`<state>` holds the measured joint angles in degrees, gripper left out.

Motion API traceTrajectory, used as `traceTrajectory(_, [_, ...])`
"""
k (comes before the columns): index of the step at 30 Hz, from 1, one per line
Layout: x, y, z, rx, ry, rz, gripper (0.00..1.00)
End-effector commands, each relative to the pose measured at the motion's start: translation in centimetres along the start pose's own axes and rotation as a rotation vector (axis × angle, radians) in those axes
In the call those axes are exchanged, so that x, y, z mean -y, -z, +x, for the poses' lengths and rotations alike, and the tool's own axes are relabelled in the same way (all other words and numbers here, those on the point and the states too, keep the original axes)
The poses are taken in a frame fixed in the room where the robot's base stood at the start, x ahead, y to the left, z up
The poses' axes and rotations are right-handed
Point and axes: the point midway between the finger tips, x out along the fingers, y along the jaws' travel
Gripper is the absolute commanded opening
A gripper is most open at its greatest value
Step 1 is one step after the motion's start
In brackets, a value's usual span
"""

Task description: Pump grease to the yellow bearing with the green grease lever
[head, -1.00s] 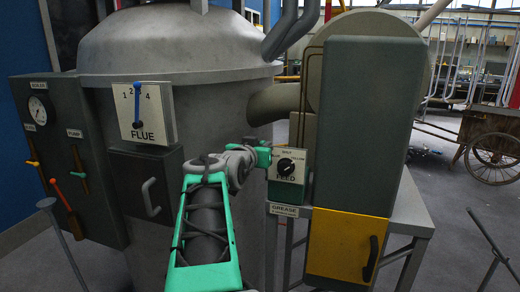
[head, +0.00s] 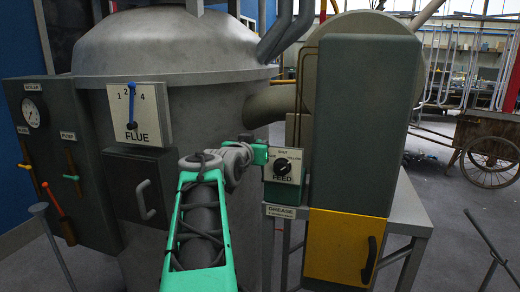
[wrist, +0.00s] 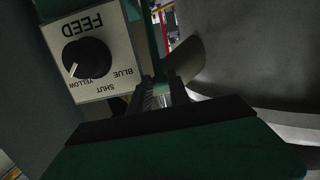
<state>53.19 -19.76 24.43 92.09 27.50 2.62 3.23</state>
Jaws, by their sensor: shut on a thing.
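My gripper (head: 258,153) is at the end of my green arm, beside the feed dial (head: 283,168). In the wrist view my gripper (wrist: 161,94) is shut on a narrow green bar (wrist: 158,45), which looks like the green grease lever. My fingers hide the gripped part. The feed dial (wrist: 86,58) appears upside down there, with marks BLUE, SHUT and YELLOW; its white pointer is on the YELLOW side. A GREASE label (head: 281,211) sits below the dial. I cannot make out the yellow bearing.
A grey cabinet (head: 365,125) with a yellow door (head: 340,245) stands right of the dial. The boiler (head: 180,75) is behind my arm, with a FLUE panel (head: 138,114). A dark panel (head: 55,160) at left carries a gauge and small levers.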

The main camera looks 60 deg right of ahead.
Motion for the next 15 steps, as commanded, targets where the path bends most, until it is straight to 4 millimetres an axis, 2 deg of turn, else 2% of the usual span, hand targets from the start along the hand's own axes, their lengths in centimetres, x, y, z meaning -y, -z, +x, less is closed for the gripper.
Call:
traceTrajectory(1, [0.1,-1.3,-0.5,0.002,0.002,0.000,0.00])
traceTrajectory(3, [0.1,-1.8,-1.3,0.003,0.003,-0.001,0.00])
traceTrajectory(7, [0.0,-2.0,-2.3,0.005,0.000,-0.001,0.00])
traceTrajectory(15, [0.0,-1.8,-2.4,0.007,0.000,-0.002,0.00])
